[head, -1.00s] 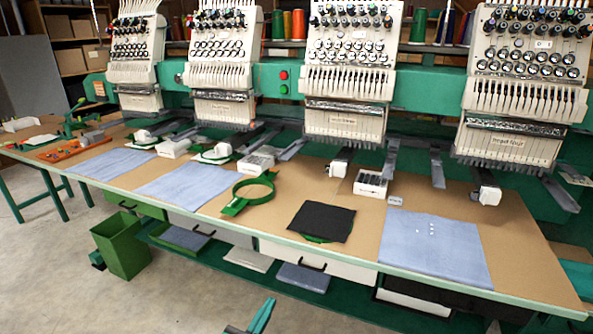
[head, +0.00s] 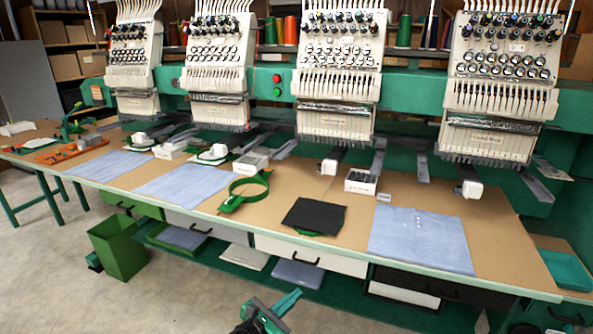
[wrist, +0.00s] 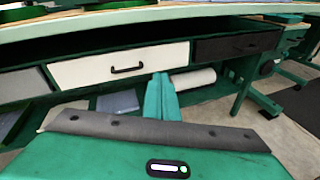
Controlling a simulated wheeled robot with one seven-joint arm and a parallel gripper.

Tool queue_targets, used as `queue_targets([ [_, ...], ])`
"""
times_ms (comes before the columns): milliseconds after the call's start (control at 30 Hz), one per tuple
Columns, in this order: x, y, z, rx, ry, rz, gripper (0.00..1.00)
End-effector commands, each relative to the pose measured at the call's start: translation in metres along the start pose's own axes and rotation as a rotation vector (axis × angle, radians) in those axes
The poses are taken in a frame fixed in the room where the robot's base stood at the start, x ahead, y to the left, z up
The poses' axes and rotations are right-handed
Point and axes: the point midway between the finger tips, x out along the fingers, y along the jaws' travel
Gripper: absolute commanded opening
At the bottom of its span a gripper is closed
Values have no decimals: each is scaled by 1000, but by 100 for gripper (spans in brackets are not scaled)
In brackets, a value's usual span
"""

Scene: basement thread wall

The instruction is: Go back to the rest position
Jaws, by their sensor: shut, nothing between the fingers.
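My gripper (head: 284,304) is at the bottom of the head view, in front of the long table (head: 130,201) and below its top. Its green fingers are together with nothing between them. In the wrist view the shut fingers (wrist: 161,84) point at the table's underside, toward a white drawer (wrist: 100,66) with a black handle and a dark drawer (wrist: 235,46). A grey padded strip lies across the gripper's green body in that view. The gripper is apart from everything on the table.
Embroidery heads (head: 335,75) stand along the table's back. Blue cloths (head: 420,240), a black cloth (head: 314,216) and a green hoop (head: 243,190) lie on top. A green bin (head: 117,248) stands on the floor at left. The concrete floor (head: 45,285) at front left is clear.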

Motion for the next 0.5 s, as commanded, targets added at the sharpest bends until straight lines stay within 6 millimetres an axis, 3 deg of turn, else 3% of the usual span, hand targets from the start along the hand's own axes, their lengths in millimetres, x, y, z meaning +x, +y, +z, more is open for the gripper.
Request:
queue_targets([
  [200,56,-44,47,207,88,-261,0],
  [500,109,-125,114,544,174,-638,0],
])
